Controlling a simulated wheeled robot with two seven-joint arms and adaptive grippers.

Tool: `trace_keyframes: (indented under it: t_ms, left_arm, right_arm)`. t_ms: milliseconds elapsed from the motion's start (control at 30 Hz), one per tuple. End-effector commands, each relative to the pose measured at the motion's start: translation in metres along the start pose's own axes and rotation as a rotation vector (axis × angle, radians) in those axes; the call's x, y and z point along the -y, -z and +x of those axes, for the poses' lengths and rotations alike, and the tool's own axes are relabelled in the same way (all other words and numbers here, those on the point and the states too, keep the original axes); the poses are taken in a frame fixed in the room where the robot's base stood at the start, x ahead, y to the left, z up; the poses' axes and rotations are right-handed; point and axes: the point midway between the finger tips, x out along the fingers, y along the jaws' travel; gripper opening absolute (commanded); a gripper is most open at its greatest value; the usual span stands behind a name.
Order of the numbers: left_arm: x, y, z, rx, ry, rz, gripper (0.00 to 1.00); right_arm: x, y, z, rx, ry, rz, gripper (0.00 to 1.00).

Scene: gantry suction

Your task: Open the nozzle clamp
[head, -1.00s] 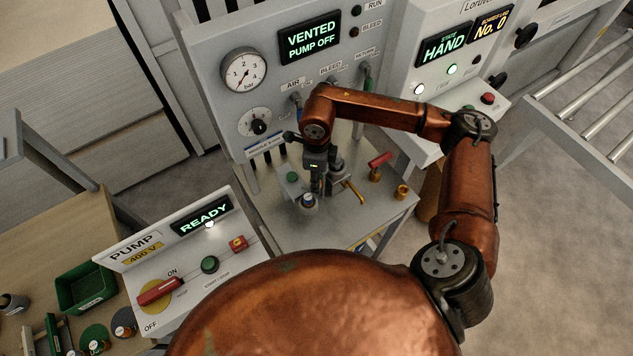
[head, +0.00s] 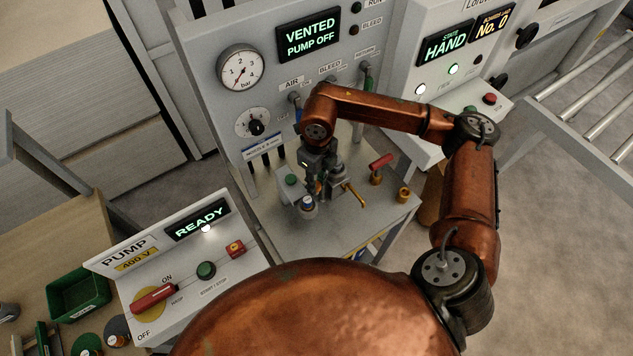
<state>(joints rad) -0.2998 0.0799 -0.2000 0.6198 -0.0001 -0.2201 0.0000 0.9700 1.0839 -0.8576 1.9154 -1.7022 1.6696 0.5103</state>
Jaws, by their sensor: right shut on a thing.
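My right gripper (head: 318,184) points down over the small grey bench in front of the vented panel. It is shut on a small part of the nozzle clamp (head: 339,187), and its fingers hide most of that part. The clamp's grey block stands just right of the fingers, with a brass-coloured bar (head: 353,195) sticking out to the lower right. A nozzle-like piece with a white and blue collar (head: 308,204) stands just below the fingers. I cannot tell how far the clamp is open. My left gripper is not in view.
A red-handled valve (head: 380,163) and a brass fitting (head: 403,194) stand on the bench's right. The pump box (head: 205,270) reads READY, with a red lever. The back panel (head: 310,38) reads VENTED, PUMP OFF. The bench front (head: 335,235) is clear.

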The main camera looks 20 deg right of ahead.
Motion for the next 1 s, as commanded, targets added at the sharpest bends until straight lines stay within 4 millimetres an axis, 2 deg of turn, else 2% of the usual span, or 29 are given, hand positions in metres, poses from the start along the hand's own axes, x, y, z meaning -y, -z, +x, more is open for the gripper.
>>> trace_keyframes:
  t_ms: [300, 333, 567, 1000]
  left_arm:
    - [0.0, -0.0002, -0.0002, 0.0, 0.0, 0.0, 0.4]
    - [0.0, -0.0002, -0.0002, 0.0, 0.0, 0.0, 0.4]
    - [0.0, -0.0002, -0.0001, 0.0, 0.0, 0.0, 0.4]
    - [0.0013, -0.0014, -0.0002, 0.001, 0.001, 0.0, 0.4]
  right_arm:
    - [0.0014, -0.0015, -0.0016, 0.005, 0.003, 0.004, 0.0]
    - [0.0014, -0.0016, -0.0016, 0.005, 0.003, 0.004, 0.24]
    - [0.0009, -0.0009, -0.001, 0.003, 0.002, 0.002, 0.4]
    - [0.0002, -0.0002, -0.0002, 0.001, 0.0, 0.0, 0.4]
